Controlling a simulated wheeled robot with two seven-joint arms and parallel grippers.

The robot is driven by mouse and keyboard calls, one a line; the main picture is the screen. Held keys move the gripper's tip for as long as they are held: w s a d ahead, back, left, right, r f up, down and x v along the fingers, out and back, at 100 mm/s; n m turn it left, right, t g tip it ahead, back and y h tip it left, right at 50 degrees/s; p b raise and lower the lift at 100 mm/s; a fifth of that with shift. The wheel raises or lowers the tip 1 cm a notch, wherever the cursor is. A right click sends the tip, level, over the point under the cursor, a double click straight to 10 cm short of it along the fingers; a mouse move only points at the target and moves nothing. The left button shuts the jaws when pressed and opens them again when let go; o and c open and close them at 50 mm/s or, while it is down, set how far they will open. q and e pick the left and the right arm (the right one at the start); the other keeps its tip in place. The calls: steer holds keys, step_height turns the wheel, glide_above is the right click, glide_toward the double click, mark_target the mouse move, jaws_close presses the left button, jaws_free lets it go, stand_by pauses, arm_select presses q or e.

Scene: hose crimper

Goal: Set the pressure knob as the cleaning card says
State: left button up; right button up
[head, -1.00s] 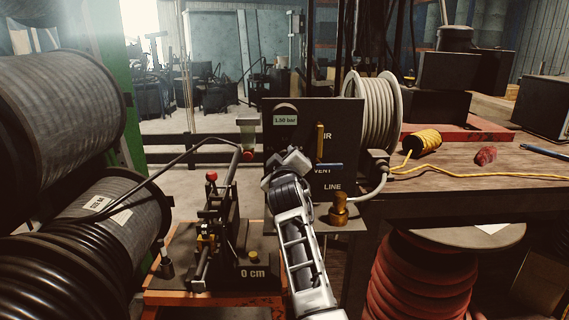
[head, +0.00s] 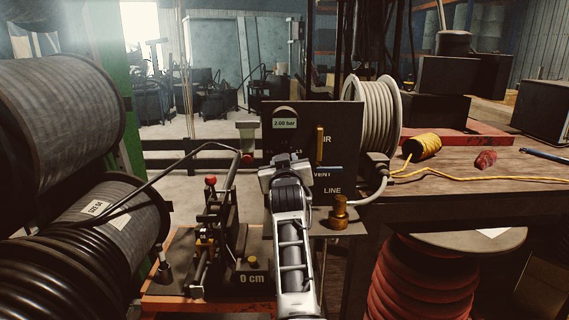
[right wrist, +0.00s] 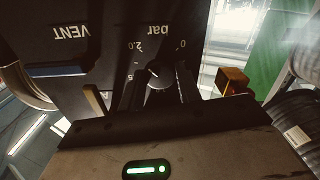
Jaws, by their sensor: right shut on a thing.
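The dark control panel (head: 345,120) stands upright in the middle of the head view. Its small display (head: 285,124) reads 2.00 bar. My right gripper (head: 283,160) is at the panel's lower left, below the display, and covers the knob there. In the right wrist view the gripper's fingers (right wrist: 160,92) are shut on the round dark pressure knob (right wrist: 160,74), one on each side. Marks 2.0, 0 and "bar" show around the knob; the other marks are partly hidden. I cannot make out a cleaning card. My left gripper is not in view.
A yellow lever (head: 320,143) and a blue lever (head: 328,168) sit right of the gripper on the panel. A brass fitting (head: 339,212) stands below. The crimper (head: 215,225) is at left, beside large hose reels (head: 120,215). A workbench (head: 480,170) extends right.

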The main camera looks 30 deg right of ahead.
stand_by(0.4)
steer(key=o, duration=1)
steer(key=shift+c, duration=0.2)
steer(key=shift+a, duration=0.1)
